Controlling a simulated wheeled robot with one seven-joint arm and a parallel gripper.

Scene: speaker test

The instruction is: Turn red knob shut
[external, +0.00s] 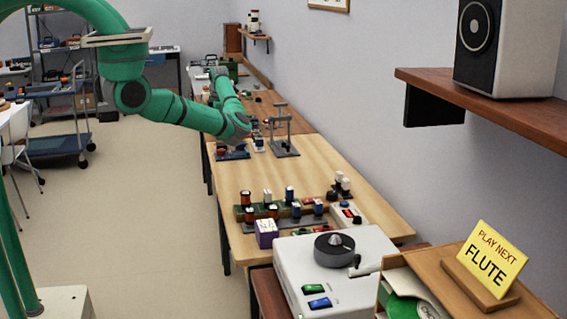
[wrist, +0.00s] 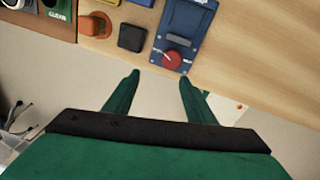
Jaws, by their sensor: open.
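The red knob (wrist: 171,58) sits on a blue panel (wrist: 186,30) at the edge of the wooden bench in the wrist view. A pale pointer line shows on the knob. My gripper (wrist: 157,78) is open and empty, with its two green fingers pointing toward the bench edge. The knob lies just beyond the fingertips, nearer the right finger, and is not between them. In the external view the blue panel (external: 232,154) is at the left edge of the bench, below the end of my green arm. The knob's exact setting is too small to tell.
An orange knob (wrist: 95,25) and a dark square block (wrist: 132,37) are left of the panel. In the external view, a grey metal stand (external: 281,140) is right of the panel. Several bottles stand on a rack (external: 283,226) nearer the camera. Bare bench wood (external: 270,177) lies between.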

